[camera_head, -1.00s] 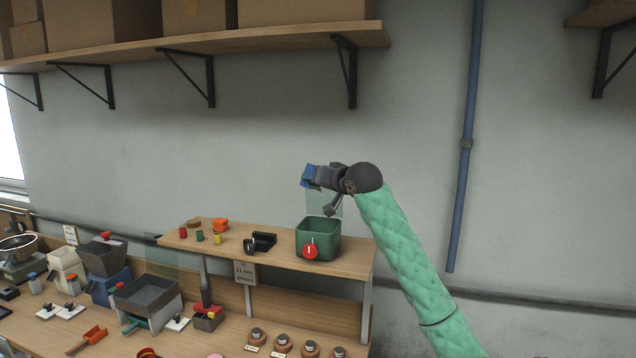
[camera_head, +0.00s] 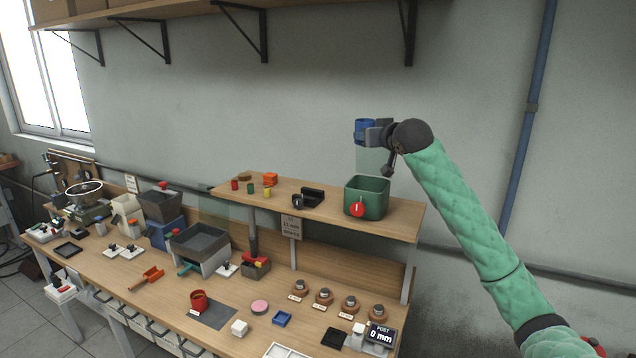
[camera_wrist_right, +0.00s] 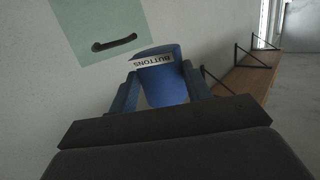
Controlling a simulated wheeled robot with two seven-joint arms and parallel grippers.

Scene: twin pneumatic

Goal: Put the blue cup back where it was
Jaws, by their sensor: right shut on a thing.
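The blue cup (camera_head: 362,130) is held in the air above the raised shelf, near the green bin. It also shows in the right wrist view (camera_wrist_right: 162,82), with a white label reading "BUTTONS". My right gripper (camera_head: 374,133) is shut on the cup, with one finger on each side of it in the right wrist view (camera_wrist_right: 160,92). The cup looks roughly upright in the head view. My left gripper is in no view.
The raised shelf (camera_head: 400,226) carries a green bin (camera_head: 374,198) with a red knob, a black holder (camera_head: 312,197) and several small coloured cylinders.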

